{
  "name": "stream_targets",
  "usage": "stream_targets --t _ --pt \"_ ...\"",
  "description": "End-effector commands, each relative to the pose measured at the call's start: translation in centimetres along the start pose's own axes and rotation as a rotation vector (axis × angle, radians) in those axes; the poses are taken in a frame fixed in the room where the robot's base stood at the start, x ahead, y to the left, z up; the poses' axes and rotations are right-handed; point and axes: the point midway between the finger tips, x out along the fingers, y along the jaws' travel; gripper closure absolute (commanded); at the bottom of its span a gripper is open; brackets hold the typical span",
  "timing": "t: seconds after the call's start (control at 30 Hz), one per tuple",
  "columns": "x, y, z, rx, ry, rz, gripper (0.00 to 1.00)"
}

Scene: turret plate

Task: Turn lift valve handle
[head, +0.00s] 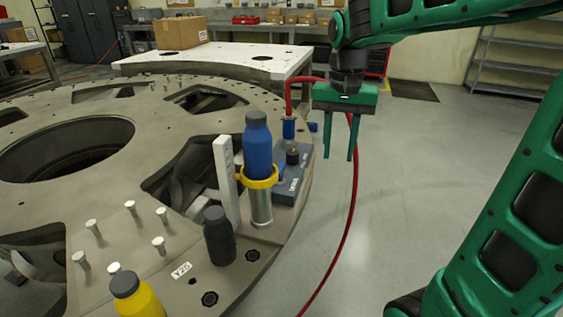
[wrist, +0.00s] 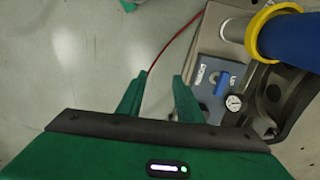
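The valve handle appears in the wrist view as a small blue lever (wrist: 222,83) on the labelled grey valve box (wrist: 208,70), beside a round gauge (wrist: 233,103). In the head view the grey box (head: 289,190) sits at the turret plate's right edge, partly hidden by the blue bottle; I cannot tell surely which blue part there is the handle. My gripper (head: 340,158) points down, right of the box and apart from it. In the wrist view my gripper (wrist: 164,78) has its fingers apart with nothing between them, left of the handle.
A blue bottle (head: 257,150) in a yellow ring stands by the box, with a white upright bar (head: 226,180) and dark bottle (head: 218,238) nearby. A red hose (head: 352,200) hangs behind my gripper. Open floor (head: 410,170) lies to the right.

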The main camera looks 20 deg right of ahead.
Motion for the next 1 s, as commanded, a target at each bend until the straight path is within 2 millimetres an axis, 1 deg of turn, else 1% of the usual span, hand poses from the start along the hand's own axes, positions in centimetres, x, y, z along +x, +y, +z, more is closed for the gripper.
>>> stream_targets --t 0.03,0.1,0.2,0.3,0.33,0.43,0.57,1.0 --pt "-0.6 -3.1 -1.0 -0.006 -0.002 -0.001 0.67" --pt "-1.4 -6.7 -1.8 -0.001 -0.005 -0.007 0.67" --pt "-2.1 -10.7 -2.3 0.008 -0.009 -0.014 0.67" --pt "-2.5 -13.3 -2.5 0.015 -0.013 -0.019 0.67" --pt "-2.6 -13.8 -2.5 0.016 -0.015 -0.02 0.67" --pt "-2.6 -14.6 -2.6 0.02 -0.016 -0.023 0.67" --pt "-1.5 -14.7 -2.6 0.023 -0.019 -0.021 0.67" --pt "5.8 -14.6 -2.5 0.025 -0.019 -0.021 0.67"
